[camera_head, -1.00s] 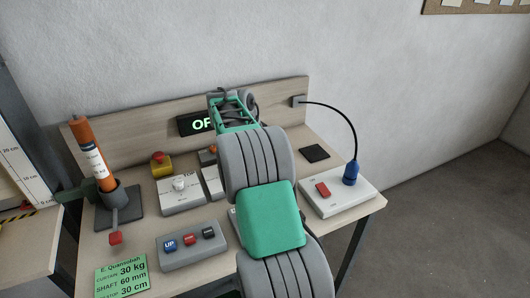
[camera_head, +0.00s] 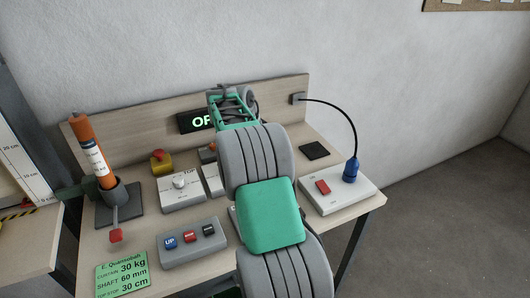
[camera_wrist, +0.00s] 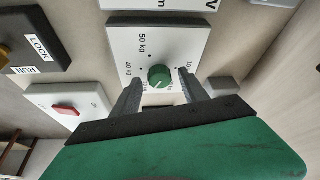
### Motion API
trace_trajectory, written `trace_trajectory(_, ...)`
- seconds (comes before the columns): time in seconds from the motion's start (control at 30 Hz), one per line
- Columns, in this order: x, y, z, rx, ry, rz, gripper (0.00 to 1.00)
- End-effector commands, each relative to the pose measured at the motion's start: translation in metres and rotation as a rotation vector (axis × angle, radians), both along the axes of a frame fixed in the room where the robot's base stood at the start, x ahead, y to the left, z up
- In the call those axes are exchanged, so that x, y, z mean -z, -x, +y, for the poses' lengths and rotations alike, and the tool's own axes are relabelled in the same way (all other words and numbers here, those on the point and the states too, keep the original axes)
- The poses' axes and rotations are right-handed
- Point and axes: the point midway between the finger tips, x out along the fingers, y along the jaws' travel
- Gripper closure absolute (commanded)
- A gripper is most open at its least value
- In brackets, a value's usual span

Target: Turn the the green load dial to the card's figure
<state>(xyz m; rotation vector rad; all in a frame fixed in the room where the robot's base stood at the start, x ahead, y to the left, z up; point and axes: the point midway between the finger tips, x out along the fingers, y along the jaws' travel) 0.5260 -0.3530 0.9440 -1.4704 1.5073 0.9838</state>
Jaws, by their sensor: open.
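The green load dial (camera_wrist: 159,77) is a round green knob on a white plate (camera_wrist: 187,38) in the wrist view. Its visible scale labels include 50 kg and 40 kg; its exact setting is too small to tell. My gripper (camera_wrist: 160,88) is open, with one finger on each side of the dial; I cannot tell whether they touch it. In the head view my arm hides the dial. The green card (camera_head: 122,273) lies at the table's front left and reads curtain 30 kg, shaft 60 mm, and 30 cm on its bottom line.
A button box (camera_head: 192,242) sits at the table's front. An orange tube (camera_head: 91,150) stands at the left. A white box (camera_head: 345,188) with a red switch and blue plug is at the right. A red-topped yellow box (camera_head: 160,162) stands near the back board.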

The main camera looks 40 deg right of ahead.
Motion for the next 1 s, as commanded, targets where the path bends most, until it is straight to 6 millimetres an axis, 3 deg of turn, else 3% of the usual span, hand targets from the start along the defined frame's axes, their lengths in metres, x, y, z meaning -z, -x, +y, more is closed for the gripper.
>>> trace_trajectory(0.4,-0.066,-0.001,0.027,-0.002,0.001,-0.001,0.48)
trace_trajectory(0.9,-0.071,-0.001,0.029,0.001,0.0,-0.001,0.48)
trace_trajectory(1.0,-0.081,0.001,0.05,-0.103,-0.003,0.009,0.48)
